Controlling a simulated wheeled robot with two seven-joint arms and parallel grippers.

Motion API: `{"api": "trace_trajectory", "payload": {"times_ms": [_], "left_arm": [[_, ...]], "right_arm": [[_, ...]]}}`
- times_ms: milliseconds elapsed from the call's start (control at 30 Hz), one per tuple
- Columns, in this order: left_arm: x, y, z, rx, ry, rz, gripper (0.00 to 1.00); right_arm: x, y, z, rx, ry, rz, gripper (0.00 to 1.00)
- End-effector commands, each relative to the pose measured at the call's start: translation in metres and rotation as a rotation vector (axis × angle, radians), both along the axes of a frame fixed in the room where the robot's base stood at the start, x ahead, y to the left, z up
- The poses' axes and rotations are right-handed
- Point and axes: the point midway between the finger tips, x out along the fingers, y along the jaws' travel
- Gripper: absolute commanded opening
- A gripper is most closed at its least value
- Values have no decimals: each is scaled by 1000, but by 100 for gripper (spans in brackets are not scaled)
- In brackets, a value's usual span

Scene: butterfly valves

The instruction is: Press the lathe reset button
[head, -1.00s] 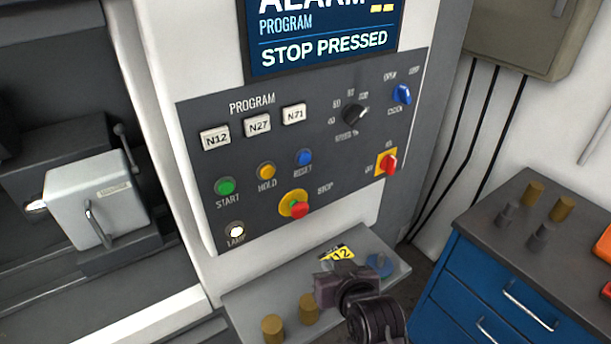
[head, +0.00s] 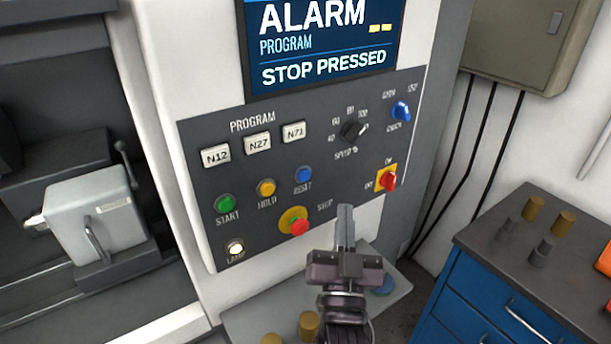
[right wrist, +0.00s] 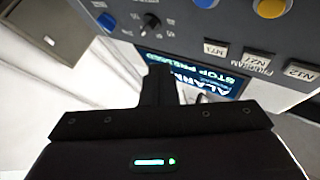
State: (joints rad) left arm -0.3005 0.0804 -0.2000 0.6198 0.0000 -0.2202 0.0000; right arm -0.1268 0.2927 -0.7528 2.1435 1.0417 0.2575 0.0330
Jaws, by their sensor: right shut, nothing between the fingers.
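The blue RESET button (head: 303,174) sits on the dark control panel (head: 222,249), right of the yellow HOLD button (head: 266,188) and above the red stop button (head: 299,227) on its yellow base. In the right wrist view the blue button (right wrist: 220,3) shows at the top edge. My right gripper (head: 345,208) is shut and empty, its fingers pointing up in front of the panel's lower part, below and right of the RESET button and apart from it in the picture. Its fingers (right wrist: 160,72) also show in the right wrist view. My left gripper is not in view.
The screen (head: 320,45) reads ALARM and STOP PRESSED. A green START button (head: 225,203), a lamp (head: 236,248), a red switch (head: 388,181) and knobs share the panel. A grey ledge (head: 260,322) lies below. A blue cabinet (head: 500,290) stands at right.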

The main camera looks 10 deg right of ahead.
Motion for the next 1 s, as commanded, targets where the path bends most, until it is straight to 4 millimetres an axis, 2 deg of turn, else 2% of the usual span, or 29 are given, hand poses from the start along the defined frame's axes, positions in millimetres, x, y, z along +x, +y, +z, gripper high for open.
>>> {"api": "trace_trajectory", "payload": {"times_ms": [267, 700, 1000], "left_arm": [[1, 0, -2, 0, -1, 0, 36], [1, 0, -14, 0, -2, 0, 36], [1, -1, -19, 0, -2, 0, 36]], "right_arm": [[9, 3, -1, 1, 1, 1, 0], [64, 23, -2, 1, 0, 0, 0], [82, 30, 0, 1, 2, 1, 0]]}}
